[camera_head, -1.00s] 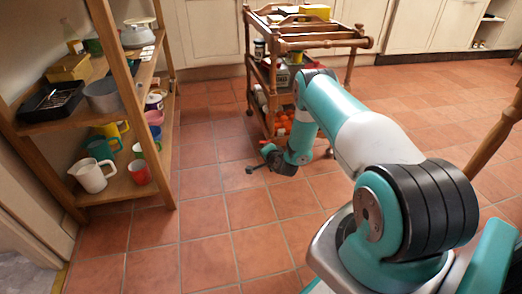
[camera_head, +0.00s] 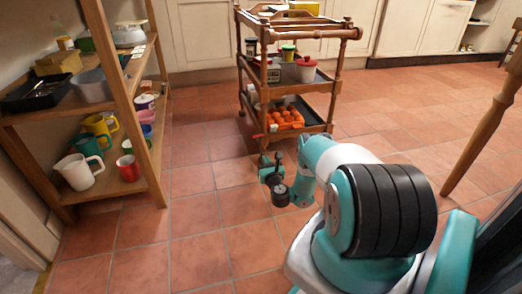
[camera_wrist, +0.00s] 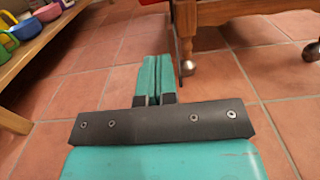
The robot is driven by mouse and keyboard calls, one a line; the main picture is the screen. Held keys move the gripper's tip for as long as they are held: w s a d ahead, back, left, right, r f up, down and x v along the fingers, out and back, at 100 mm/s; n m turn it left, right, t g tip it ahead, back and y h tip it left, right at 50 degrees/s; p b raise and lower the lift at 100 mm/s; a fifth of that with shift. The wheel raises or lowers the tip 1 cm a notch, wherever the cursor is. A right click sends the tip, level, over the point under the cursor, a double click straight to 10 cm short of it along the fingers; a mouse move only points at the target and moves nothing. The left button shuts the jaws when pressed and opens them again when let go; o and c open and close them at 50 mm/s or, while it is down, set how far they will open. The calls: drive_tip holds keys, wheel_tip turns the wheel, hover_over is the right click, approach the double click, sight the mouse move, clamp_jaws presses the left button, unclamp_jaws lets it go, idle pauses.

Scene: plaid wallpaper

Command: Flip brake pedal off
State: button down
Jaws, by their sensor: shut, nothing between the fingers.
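The wooden trolley (camera_head: 263,95) stands ahead on the tiled floor. A small red piece (camera_head: 258,136) sticks out at its lower left corner and looks like the brake pedal. In the wrist view, a red strip (camera_wrist: 171,14) shows at the top edge beside the trolley's lower frame (camera_wrist: 225,12), mostly cut off. My gripper (camera_head: 265,161) is low, in front of the trolley's lower left corner. In the wrist view, its teal fingers (camera_wrist: 155,64) are together and empty, pointing toward the trolley, left of a castor (camera_wrist: 187,66). I see no clear contact with the red piece.
A wooden shelf (camera_head: 122,95) with mugs and bowls stands at the left. Red eggs or balls (camera_head: 286,118) sit on the trolley's lower tier. A wooden leg (camera_head: 482,125) stands at the right. The tiled floor between shelf and trolley is clear.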

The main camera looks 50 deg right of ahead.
drive_tip(key=w+d+r+b, duration=0.3)
drive_tip(key=w+b, duration=0.4)
drive_tip(key=b, duration=0.3)
drive_tip(key=shift+w+d+r+b, duration=0.2)
drive_tip(key=shift+d+b, duration=0.15)
drive_tip(key=shift+d, duration=0.3)
